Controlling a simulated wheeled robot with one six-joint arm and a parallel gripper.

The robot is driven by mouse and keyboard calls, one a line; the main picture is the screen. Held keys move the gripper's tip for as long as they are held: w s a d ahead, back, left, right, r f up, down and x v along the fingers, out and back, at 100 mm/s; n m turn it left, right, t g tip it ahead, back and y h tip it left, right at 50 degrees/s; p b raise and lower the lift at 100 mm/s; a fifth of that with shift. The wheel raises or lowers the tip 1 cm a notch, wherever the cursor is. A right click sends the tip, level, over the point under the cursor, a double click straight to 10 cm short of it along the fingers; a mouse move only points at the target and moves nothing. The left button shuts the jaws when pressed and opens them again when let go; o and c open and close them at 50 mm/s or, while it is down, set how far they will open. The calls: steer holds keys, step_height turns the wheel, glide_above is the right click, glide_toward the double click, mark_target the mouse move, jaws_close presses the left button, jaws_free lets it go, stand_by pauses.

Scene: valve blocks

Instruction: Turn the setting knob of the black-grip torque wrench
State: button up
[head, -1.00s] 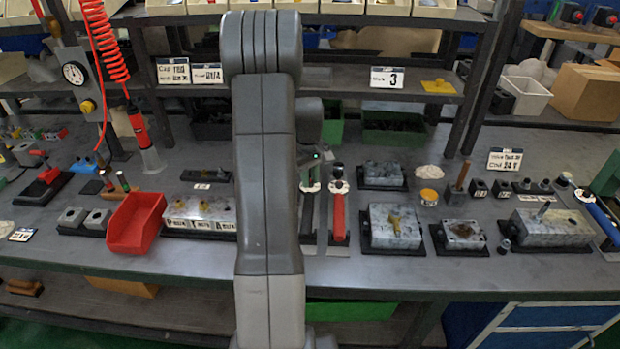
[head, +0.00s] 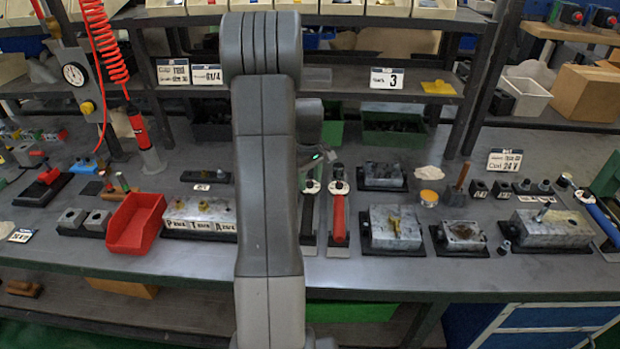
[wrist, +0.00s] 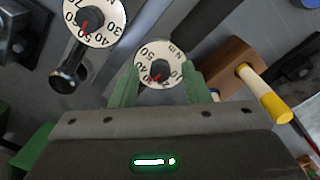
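The black-grip torque wrench (head: 307,218) lies on the bench just right of my arm, next to a red-grip wrench (head: 339,215). In the wrist view its white dial (wrist: 149,80) carries a dark setting knob (wrist: 159,68) with a red pointer. My gripper (wrist: 160,82) has its green fingers apart, one on each side of this dial; whether they touch it I cannot tell. The red-grip wrench's dial (wrist: 95,18) is at the upper left.
A wooden block (wrist: 228,68) with a yellow-and-white handle (wrist: 265,95) stands close to the right of the fingers in the wrist view. Valve blocks (head: 395,228) stand right of the wrenches. A red bin (head: 135,222) is on the left. Green bins (head: 393,130) stand behind.

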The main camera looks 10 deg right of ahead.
mark_target(309, 183)
steer(key=shift+r, duration=0.1)
step_height(309, 183, up, 14)
steer(key=shift+a+f, duration=0.15)
steer(key=shift+f, duration=0.05)
steer(key=shift+s+f, duration=0.1)
stand_by(0.4)
step_height(309, 183, down, 14)
steer(key=shift+r, duration=0.15)
stand_by(0.3)
steer(key=shift+r, duration=0.15)
